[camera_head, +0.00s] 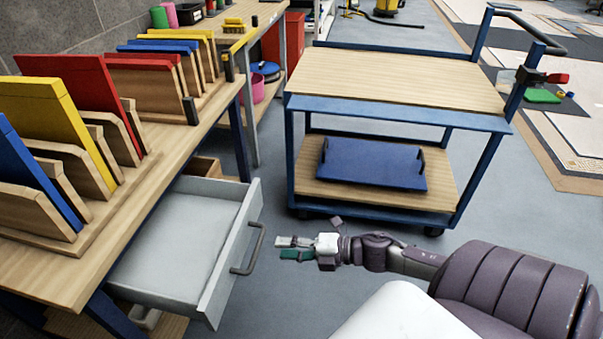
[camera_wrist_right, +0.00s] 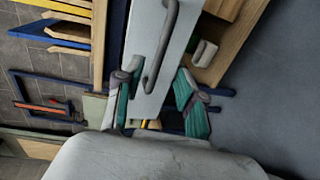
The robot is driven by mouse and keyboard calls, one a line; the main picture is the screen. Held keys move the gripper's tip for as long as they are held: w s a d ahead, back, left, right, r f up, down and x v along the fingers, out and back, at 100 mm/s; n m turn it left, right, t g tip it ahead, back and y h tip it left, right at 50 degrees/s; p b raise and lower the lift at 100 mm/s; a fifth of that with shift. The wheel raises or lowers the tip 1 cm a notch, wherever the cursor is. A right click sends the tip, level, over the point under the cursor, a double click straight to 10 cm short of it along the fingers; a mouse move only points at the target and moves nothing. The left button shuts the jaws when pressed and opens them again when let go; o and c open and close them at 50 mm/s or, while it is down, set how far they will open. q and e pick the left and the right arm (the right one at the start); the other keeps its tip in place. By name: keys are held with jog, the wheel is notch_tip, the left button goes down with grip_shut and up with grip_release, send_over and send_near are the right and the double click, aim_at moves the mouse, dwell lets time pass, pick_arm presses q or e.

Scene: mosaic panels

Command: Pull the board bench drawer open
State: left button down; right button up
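The board bench (camera_head: 150,185) stands at the left in the head view, with a wooden top. Its grey drawer (camera_head: 180,245) is pulled out well beyond the bench edge, and its inside looks empty. The dark bar handle (camera_head: 256,250) is on the drawer front, and it also shows in the right wrist view (camera_wrist_right: 164,45). My right gripper (camera_head: 281,249) is a short way to the right of the handle, apart from it. In the wrist view its green-padded fingers (camera_wrist_right: 154,78) are spread with nothing between them gripped. My left gripper is out of view.
Red, yellow and blue boards (camera_head: 75,85) stand in wooden racks on the bench. A blue-framed trolley (camera_head: 400,105) with a blue tray (camera_head: 370,165) on its lower shelf stands beyond my right gripper. Grey floor is clear between drawer and trolley.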

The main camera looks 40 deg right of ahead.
jog(key=v, duration=0.4)
jog(key=shift+w+f, duration=0.1)
dwell(0.4)
